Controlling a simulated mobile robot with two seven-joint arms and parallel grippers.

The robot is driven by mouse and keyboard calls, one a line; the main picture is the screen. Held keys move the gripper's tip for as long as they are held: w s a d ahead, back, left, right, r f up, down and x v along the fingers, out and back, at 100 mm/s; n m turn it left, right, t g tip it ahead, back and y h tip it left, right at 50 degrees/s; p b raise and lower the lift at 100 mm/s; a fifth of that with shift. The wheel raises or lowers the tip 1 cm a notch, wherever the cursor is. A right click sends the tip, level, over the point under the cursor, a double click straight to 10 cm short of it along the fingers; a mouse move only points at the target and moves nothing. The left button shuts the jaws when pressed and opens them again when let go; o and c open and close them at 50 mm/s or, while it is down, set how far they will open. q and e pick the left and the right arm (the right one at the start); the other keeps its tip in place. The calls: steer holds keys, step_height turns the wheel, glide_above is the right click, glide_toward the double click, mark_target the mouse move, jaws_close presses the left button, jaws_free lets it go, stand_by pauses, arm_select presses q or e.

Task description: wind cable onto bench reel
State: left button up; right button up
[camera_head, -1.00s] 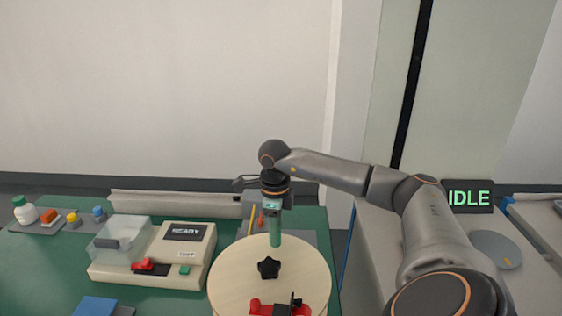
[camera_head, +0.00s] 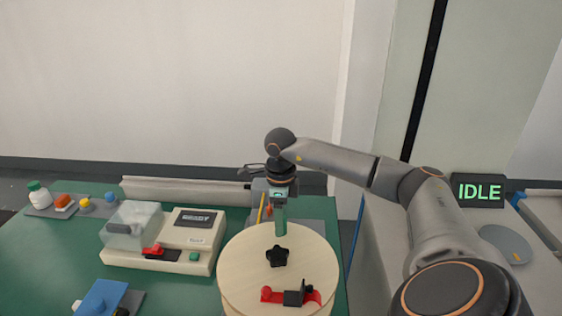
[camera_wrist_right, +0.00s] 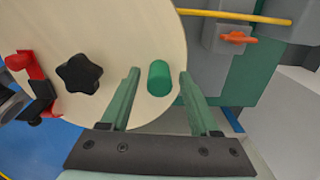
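The bench reel shows its pale wooden round face (camera_head: 245,275), with a black star knob (camera_head: 277,256) near the middle. A red clip with a black block (camera_head: 290,296) sits near its front edge. In the right wrist view, a green peg handle (camera_wrist_right: 160,77) stands on the face near the rim. My right gripper (camera_head: 281,232) is over the reel's far part. In its wrist view the right gripper (camera_wrist_right: 158,72) is open, with one green finger on each side of the peg and visible gaps. My left gripper is not in view.
A beige tester (camera_head: 180,240) with a clear-lidded box (camera_head: 132,225) stands left of the reel. Small containers stand on a grey mat (camera_head: 45,210) at the far left. A grey bench with an IDLE display (camera_head: 479,191) is at the right.

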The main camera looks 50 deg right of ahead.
step_height(320, 180, up, 12)
steer(key=shift+s+r, duration=0.1)
steer(key=shift+r, duration=0.15)
stand_by(0.5)
steer(key=shift+f, duration=0.1)
stand_by(0.5)
